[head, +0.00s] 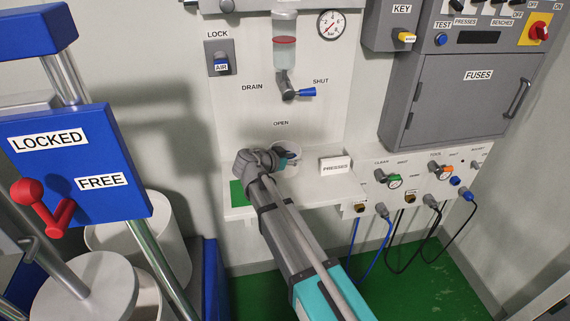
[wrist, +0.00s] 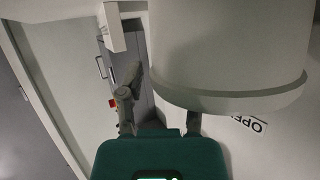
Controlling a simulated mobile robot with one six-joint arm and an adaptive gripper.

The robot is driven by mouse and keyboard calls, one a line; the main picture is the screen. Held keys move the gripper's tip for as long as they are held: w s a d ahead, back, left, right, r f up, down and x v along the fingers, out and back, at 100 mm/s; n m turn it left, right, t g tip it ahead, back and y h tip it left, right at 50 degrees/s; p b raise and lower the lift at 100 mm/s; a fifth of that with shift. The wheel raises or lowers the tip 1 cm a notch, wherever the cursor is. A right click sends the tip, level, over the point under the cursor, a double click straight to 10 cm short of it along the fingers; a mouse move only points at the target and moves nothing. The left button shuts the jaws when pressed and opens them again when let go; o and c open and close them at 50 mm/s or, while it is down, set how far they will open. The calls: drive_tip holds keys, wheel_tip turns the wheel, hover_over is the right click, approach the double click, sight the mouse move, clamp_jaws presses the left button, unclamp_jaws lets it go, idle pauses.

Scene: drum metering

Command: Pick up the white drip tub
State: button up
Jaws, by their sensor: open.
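The white drip tub (head: 293,151) is at the back of the shelf, below the OPEN label, and is partly hidden behind my wrist in the head view. It fills the upper right of the wrist view (wrist: 228,45), with a raised band round one end. My gripper (wrist: 160,104) is open. Its left finger is in plain sight, to the left of the tub. The tip of its right finger is hidden by the tub, so I cannot tell whether they touch. In the head view my gripper (head: 282,160) is right at the tub and its fingers are not clear.
The drain valve with a blue handle (head: 307,92) and a sight glass (head: 285,55) hang above the tub. A PRESSURE sign (head: 335,165) stands to its right on the shelf (head: 315,193). A green patch (head: 238,193) marks the shelf's left end. Cables hang at right.

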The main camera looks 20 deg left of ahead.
idle(0.4)
clamp_jaws()
